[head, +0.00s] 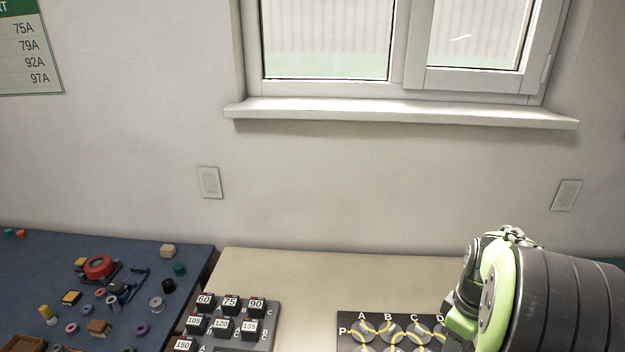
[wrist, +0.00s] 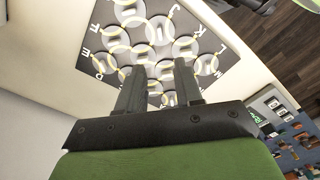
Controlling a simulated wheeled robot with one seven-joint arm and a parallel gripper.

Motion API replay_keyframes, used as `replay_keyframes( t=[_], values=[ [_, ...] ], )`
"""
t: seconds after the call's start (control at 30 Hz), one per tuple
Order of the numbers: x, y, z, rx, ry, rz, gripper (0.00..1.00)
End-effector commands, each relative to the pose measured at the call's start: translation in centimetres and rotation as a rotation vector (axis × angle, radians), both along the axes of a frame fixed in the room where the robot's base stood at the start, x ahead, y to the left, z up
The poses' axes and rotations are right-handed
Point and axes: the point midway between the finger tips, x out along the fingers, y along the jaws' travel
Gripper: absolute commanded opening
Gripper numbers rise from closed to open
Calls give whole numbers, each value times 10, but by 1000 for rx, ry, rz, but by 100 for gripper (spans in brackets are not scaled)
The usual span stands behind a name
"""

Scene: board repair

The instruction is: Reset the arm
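My gripper (wrist: 158,72) shows in the wrist view with its two dark fingers apart and nothing between them. Beyond the fingertips lies a dark board (wrist: 92,58) with several round pale discs, yellow lines and white letters. I cannot tell the exact gap between fingers and board, but no contact shows. In the head view, my arm's green and dark links fill the lower right and cover the right part of the same board (head: 345,338). My fingers cannot be made out there.
A grey block rack (head: 270,318) with numbered black blocks stands left of the board on the beige table (head: 310,275). A blue mat (head: 60,262) at left holds many small parts. A window sill (head: 400,112) juts from the wall behind.

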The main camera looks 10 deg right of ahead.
Motion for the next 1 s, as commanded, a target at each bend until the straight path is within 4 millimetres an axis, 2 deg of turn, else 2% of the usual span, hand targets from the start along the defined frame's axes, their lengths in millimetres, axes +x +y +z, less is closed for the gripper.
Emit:
replay_keyframes(
  t=[0.07,0.17,0.2,0.3,0.43,0.5,0.63,1.0],
  values=[
    [2,19,23,-11,-39,-23,35],
    [-4,66,69,-23,-132,-105,35],
    [-11,88,87,-21,-174,-146,35],
    [-35,135,122,1,-275,-248,35],
    [-74,178,148,57,-392,-374,35],
    [-90,190,154,88,-434,-428,35],
    [-105,200,155,125,-473,-484,35],
    [-107,201,155,129,-475,-495,35]
  ],
)
